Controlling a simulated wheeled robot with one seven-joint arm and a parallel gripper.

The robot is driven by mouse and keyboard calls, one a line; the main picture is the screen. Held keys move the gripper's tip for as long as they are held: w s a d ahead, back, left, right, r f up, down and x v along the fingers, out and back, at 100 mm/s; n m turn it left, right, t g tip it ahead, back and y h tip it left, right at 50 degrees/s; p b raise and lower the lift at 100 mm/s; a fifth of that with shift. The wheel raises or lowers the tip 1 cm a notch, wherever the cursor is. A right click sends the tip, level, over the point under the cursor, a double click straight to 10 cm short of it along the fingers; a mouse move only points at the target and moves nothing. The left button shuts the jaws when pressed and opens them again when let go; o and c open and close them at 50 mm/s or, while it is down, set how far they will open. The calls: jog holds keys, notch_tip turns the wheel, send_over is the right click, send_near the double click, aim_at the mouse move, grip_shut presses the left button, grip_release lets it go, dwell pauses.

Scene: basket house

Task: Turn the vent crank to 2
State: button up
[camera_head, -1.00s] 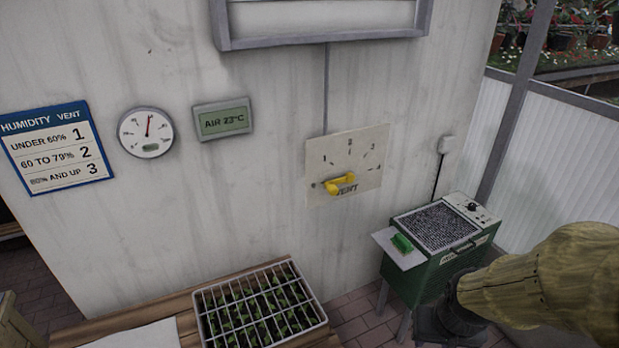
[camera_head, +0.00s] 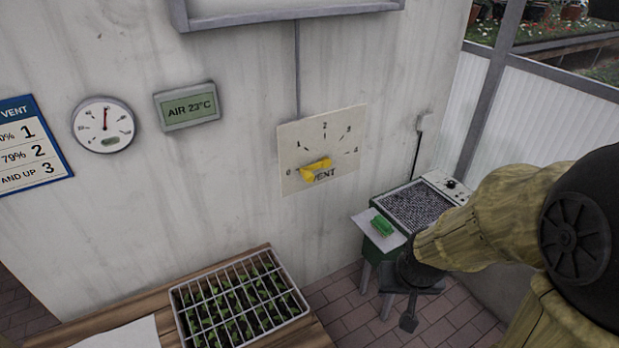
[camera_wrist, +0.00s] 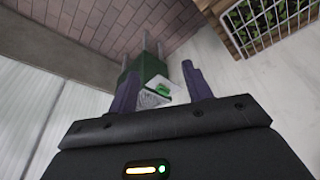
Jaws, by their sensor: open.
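The yellow vent crank (camera_head: 315,168) is mounted on a pale dial plate (camera_head: 343,135) on the wall. The plate is marked 0 to 4 along an arc, with VENT below. The crank's yellow arm lies nearly level, close to the 0 mark at the left. My gripper (camera_head: 409,318) hangs at the lower right in the head view, in front of the green heater and well away from the crank. In the wrist view my gripper (camera_wrist: 160,85) shows two dark fingers spread apart, with nothing between them. The crank is not in the wrist view.
A humidity chart (camera_head: 28,145), a round gauge (camera_head: 104,125) and an AIR 23°C display (camera_head: 190,107) are on the wall. A caged seedling tray (camera_head: 240,300) sits on a wooden bench. A green heater (camera_head: 418,205) stands right, with a green block (camera_head: 382,226) on its side shelf.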

aim_at(311, 180)
jog(key=w+a+t+y+p, duration=0.1)
jog(key=w+t+p, duration=0.1)
jog(key=w, duration=0.5)
jog(key=w+a+t+p, duration=0.1)
jog(key=w+a+t, duration=0.15)
jog(key=w, duration=0.45)
jog(key=w+a+m+t+y+p, duration=0.2)
jog(key=w+a+t+y+p, duration=0.3)
jog(key=w+a+t+y, duration=0.1)
jog(key=shift+a+m+t+y, duration=0.4)
jog(key=shift+a+t+y, duration=0.35)
jog(key=shift+a+y, duration=0.35)
jog(key=shift+w+r, duration=0.1)
jog(key=shift+w, duration=0.05)
jog(key=p+x, duration=0.6)
jog(key=x, duration=1.1)
jog(key=shift+w, duration=0.1)
grip_shut()
